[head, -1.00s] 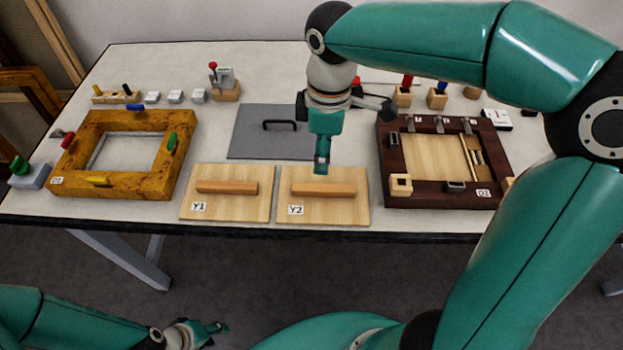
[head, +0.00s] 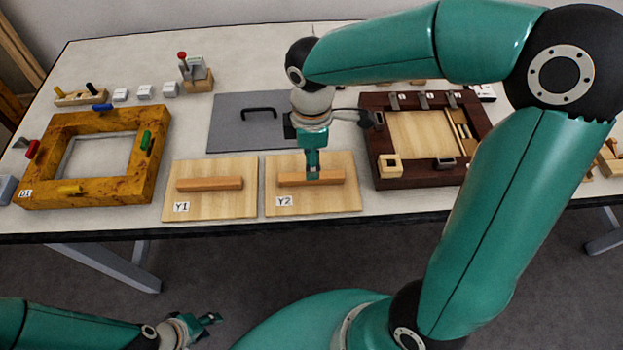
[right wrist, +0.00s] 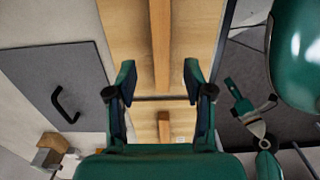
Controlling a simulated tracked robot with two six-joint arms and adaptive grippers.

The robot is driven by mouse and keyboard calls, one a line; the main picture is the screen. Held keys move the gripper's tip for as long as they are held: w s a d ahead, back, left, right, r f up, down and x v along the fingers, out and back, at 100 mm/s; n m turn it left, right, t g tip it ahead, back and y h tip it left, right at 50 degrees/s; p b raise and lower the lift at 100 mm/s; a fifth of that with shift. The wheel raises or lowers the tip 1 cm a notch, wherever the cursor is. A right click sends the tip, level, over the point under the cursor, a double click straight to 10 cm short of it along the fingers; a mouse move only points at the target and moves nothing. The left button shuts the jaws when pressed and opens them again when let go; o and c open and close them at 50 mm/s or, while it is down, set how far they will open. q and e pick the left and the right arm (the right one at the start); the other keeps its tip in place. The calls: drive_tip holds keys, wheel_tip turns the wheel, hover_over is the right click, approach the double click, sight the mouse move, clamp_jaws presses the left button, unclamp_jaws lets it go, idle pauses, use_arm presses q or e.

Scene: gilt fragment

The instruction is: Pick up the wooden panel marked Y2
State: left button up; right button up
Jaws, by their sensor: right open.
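The wooden panel Y2 (head: 335,200) lies flat on the table, with a bar handle (head: 332,178) across its top. A white label reads Y2 (head: 284,201). My right gripper (head: 312,168) points down over the handle and hides part of it. In the right wrist view my right gripper (right wrist: 159,72) is open, with the bar (right wrist: 160,45) of panel Y2 (right wrist: 188,30) showing between its fingers. I cannot tell whether the fingers touch it. My left gripper (head: 208,320) is low in front of the table, away from the panels; its opening is unclear.
Panel Y1 (head: 215,207) lies close on the left of Y2. A grey plate with a black handle (head: 228,128) lies behind. A dark frame (head: 384,140) stands close on the right, a yellow-brown frame (head: 140,185) at far left. The table edge (head: 240,230) is just in front.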

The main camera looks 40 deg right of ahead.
sight(288, 193)
wheel_tip(288, 193, down, 5)
idle(0.3)
drive_tip(key=shift+a, duration=0.1)
clamp_jaws()
